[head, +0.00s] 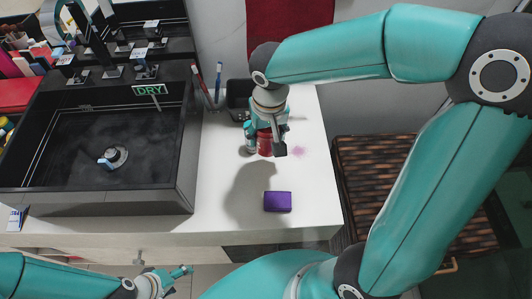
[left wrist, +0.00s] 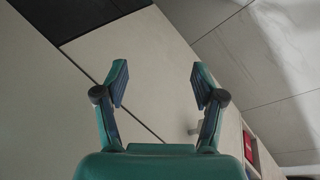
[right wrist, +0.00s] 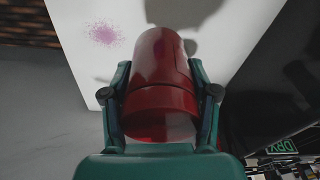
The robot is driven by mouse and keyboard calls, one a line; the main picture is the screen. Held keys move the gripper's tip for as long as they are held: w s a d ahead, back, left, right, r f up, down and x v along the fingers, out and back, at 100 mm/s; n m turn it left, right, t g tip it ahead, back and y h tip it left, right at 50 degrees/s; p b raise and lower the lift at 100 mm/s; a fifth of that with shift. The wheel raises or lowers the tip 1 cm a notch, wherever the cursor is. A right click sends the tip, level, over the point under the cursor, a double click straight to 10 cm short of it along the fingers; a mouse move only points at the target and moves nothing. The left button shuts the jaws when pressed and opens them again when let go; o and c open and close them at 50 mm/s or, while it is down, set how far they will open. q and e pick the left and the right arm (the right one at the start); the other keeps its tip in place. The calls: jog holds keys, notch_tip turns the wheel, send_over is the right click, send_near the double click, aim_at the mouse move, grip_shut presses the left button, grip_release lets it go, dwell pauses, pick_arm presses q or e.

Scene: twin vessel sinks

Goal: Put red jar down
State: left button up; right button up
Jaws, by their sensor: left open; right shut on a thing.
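The red jar (head: 265,143) is over the white counter (head: 230,215), right of the black sink. My right gripper (head: 265,138) is shut on the jar's sides. In the right wrist view the dark red jar (right wrist: 160,85) fills the space between the two fingers. I cannot tell whether its base touches the counter. My left gripper (head: 180,272) is low at the bottom left, in front of the counter. In the left wrist view it (left wrist: 159,88) is open and empty, with cabinet fronts and floor beyond.
A purple block (head: 277,202) lies near the counter's front. A pink stain (head: 299,152) is right of the jar. A black cup (head: 239,97) with brushes nearby stands behind. The black sink (head: 178,195) with its DRY sign is left. A woven basket (head: 385,185) is right of the counter.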

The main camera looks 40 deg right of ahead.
notch_tip(320, 180, down, 9)
jog(key=shift+r+b, duration=0.2)
jog(key=shift+b, duration=0.25)
jog(key=o, duration=1.4)
jog(key=shift+o, duration=0.2)
jog(key=shift+r, duration=0.1)
